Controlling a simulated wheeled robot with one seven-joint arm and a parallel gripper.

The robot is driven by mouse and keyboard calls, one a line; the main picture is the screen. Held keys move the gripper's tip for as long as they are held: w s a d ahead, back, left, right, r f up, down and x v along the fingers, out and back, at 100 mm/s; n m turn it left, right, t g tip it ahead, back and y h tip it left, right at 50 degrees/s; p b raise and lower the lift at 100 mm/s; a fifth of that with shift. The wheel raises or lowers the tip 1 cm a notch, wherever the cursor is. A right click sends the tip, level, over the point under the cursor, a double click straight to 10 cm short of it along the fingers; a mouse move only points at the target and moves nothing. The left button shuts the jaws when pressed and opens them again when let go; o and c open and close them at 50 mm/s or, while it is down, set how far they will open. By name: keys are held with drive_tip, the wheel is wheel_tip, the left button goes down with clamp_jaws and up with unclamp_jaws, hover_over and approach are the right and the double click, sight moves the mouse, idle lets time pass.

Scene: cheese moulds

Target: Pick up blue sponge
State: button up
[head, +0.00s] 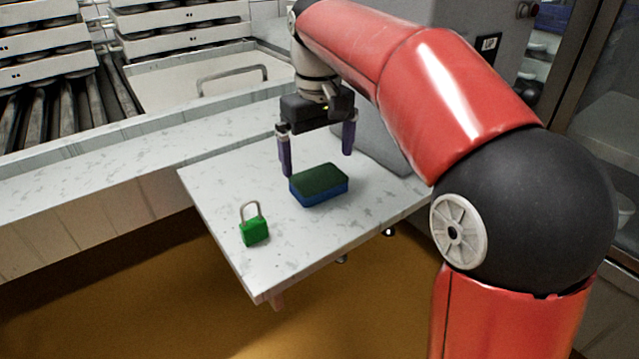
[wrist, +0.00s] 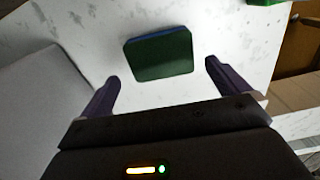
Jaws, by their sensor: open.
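The blue sponge (head: 320,194) lies flat on a small white speckled table (head: 285,255). Its top layer is dark green and its lower part is blue. My gripper (head: 317,164) is open and empty, pointing down just behind and above the sponge. In the wrist view the sponge (wrist: 160,56) sits ahead of the gap between the fingertips of my gripper (wrist: 161,70), with its green top facing the camera. Neither finger visibly touches it.
A green padlock (head: 255,232) stands on the table, left of the sponge. A grey box-like surface (head: 378,140) is at the table's back right. A long counter (head: 130,158) runs behind, with stacked white trays (head: 180,17). The table's front is clear.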

sight(318, 177)
drive_tip(key=f, duration=0.4)
drive_tip(key=shift+s+b, duration=0.2)
drive_tip(key=shift+b, duration=0.1)
drive_tip(key=c, duration=0.8)
